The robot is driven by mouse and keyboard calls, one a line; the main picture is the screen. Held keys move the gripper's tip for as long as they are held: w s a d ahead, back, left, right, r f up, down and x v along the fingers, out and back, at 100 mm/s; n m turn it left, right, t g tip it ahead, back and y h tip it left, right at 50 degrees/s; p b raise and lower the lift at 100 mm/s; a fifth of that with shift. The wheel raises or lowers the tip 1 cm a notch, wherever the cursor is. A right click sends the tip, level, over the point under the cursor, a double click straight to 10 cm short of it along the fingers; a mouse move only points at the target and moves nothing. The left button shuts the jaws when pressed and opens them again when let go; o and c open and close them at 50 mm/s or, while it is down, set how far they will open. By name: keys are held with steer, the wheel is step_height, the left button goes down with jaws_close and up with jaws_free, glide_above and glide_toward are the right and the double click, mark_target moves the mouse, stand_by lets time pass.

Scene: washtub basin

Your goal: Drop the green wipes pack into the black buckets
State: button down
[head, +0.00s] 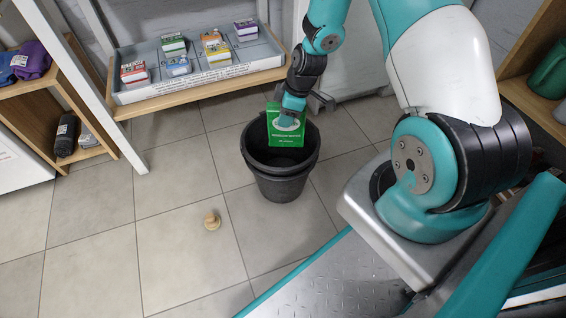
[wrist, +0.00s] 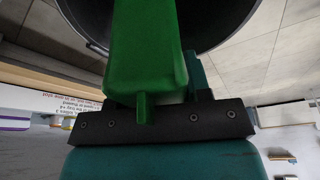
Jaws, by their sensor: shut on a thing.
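The green wipes pack (head: 285,130) is a green box with a white label. My gripper (head: 291,103) is shut on it and holds it upright over the mouth of the black buckets (head: 283,186). In the head view the pack's lower part overlaps the bucket opening; I cannot tell exactly how far it reaches below the rim. The buckets look stacked one in the other on the floor. In the wrist view the green pack (wrist: 146,50) fills the middle, with the dark bucket (wrist: 222,18) behind it. The gripper's fingers are mostly hidden there.
A grey tray (head: 196,76) with several small boxes stands on a wooden shelf behind the buckets. A small wooden object (head: 211,221) lies on the tiled floor in front. Shelves with folded cloths (head: 31,60) are at the left.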

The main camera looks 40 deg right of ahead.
step_height(320, 180, down, 4)
steer(key=shift+r+b, duration=0.25)
steer(key=shift+b, duration=0.95)
steer(key=shift+r, duration=0.1)
steer(key=shift+c, duration=2.4)
jaws_free()
steer(key=shift+r, duration=0.1)
steer(key=p+v, duration=0.8)
steer(key=v, duration=0.9)
